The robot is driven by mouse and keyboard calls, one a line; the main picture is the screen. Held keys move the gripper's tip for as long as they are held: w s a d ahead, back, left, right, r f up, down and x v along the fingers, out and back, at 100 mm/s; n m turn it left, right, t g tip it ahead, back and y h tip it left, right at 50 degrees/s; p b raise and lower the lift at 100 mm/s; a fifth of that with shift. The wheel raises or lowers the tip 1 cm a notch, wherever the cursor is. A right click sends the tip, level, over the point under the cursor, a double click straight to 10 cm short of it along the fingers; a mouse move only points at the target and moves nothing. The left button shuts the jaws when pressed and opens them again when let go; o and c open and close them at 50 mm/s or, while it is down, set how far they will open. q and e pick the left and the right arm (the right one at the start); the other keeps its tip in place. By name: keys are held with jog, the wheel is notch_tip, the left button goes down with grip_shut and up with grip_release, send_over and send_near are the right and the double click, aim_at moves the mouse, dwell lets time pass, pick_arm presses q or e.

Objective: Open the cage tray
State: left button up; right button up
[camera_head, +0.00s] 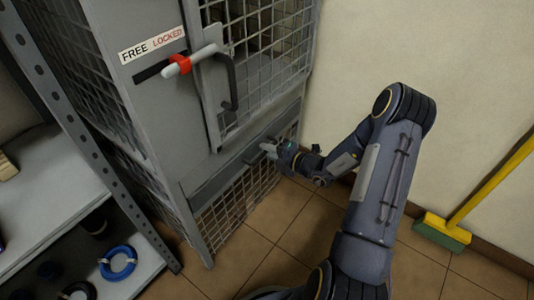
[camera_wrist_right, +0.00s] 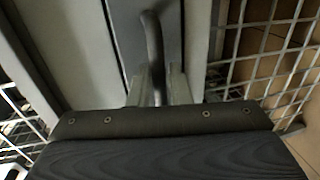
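The grey mesh cage (camera_head: 135,110) stands at the upper left of the head view. The cage tray (camera_head: 222,177) is a grey front panel low on the cage, below the door, and looks flush with it. My right gripper (camera_head: 268,149) is at the tray front. In the right wrist view its two fingers (camera_wrist_right: 158,88) stand close on either side of the dark curved handle bar (camera_wrist_right: 153,38) and appear shut on it. The handle is mostly hidden by the gripper in the head view. My left gripper is not in view.
Above the tray, the cage door has a dark handle (camera_head: 231,82). A slide bolt with a red collar (camera_head: 180,65) sits under LOCKED on the label (camera_head: 152,45). A shelf rack (camera_head: 45,195) stands left, a broom (camera_head: 442,232) right. Tiled floor (camera_head: 285,235) before the tray is clear.

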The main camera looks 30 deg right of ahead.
jog(key=shift+w+a, duration=0.15)
jog(key=shift+w, duration=0.15)
grip_shut()
jog(key=shift+s, duration=0.15)
